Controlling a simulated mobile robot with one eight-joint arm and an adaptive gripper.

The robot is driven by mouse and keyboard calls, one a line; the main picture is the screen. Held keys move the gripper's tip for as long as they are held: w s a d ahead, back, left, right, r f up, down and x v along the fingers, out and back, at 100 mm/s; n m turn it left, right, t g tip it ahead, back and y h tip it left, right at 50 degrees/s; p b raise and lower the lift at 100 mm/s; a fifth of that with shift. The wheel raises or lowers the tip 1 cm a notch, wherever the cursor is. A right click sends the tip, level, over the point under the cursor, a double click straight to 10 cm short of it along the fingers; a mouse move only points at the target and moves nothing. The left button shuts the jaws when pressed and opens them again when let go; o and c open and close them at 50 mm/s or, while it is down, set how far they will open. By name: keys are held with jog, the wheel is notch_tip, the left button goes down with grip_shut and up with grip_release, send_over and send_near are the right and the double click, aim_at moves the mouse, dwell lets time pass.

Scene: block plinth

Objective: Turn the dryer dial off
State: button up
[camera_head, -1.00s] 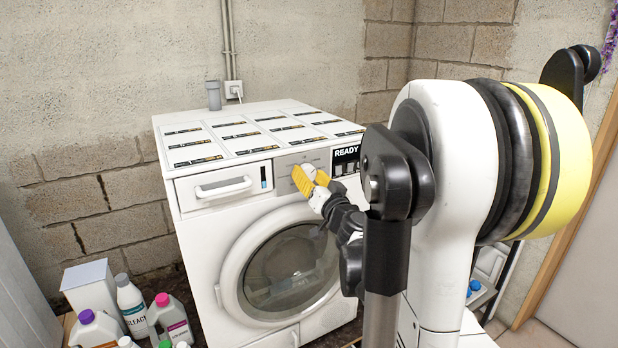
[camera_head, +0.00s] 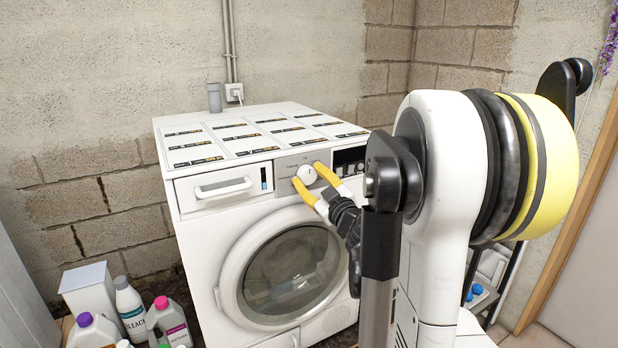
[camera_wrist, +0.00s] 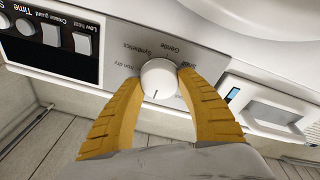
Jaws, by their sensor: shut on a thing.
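The white dryer (camera_head: 205,235) stands against the wall in the head view. Its round white dial (camera_head: 307,175) is on the grey control panel, between the drawer and the black display panel (camera_head: 349,155). In the wrist view the dial (camera_wrist: 159,77) has a dark pointer mark towards the bottom of the picture. Labels such as "Synthetics" and "Gentle" surround it, upside down. My gripper (camera_head: 307,173) has its two yellow fingers on opposite sides of the dial and is shut on it. The wrist view also shows the gripper (camera_wrist: 160,75) around the dial. The display shows no "READY" text.
A detergent drawer (camera_head: 224,187) is left of the dial, and the round door (camera_head: 292,275) is below. Several bottles, including a bleach bottle (camera_head: 131,308), and a white box (camera_head: 88,290) stand at lower left. The dryer's top is clear of loose objects.

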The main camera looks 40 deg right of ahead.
jog(key=shift+n, duration=0.6)
jog(key=shift+c, duration=0.2)
jog(key=o, duration=1.2)
jog(key=shift+w, duration=0.1)
jog(key=v, duration=1.2)
